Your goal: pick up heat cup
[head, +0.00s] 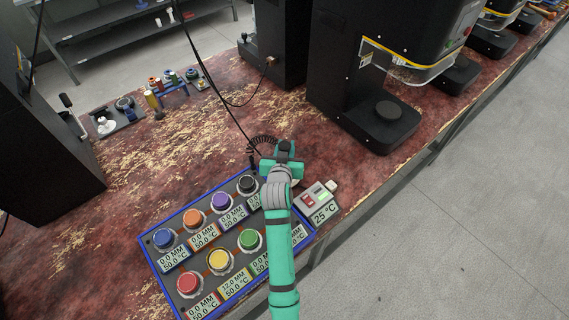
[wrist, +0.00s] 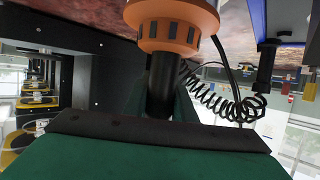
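In the wrist view, a tool with a pale end, an orange ribbed collar (wrist: 168,36) and a black handle (wrist: 162,82) fills the top middle. A black coiled cord (wrist: 222,102) hangs beside it; I take this tool for the heat cup, but no label shows. My gripper (wrist: 162,108) has dark green fingers on both sides of the black handle. Whether they press on it is not clear. In the head view my gripper (head: 284,160) is above the bench by the tray's far right corner, and it mostly hides the tool.
A blue-edged tray (head: 145,240) with several coloured round caps and readout labels lies at the front. A 25 °C readout box (head: 318,200) sits to its right. Black machines (head: 375,85) line the bench's right edge. Bare bench (head: 165,150) lies behind the tray.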

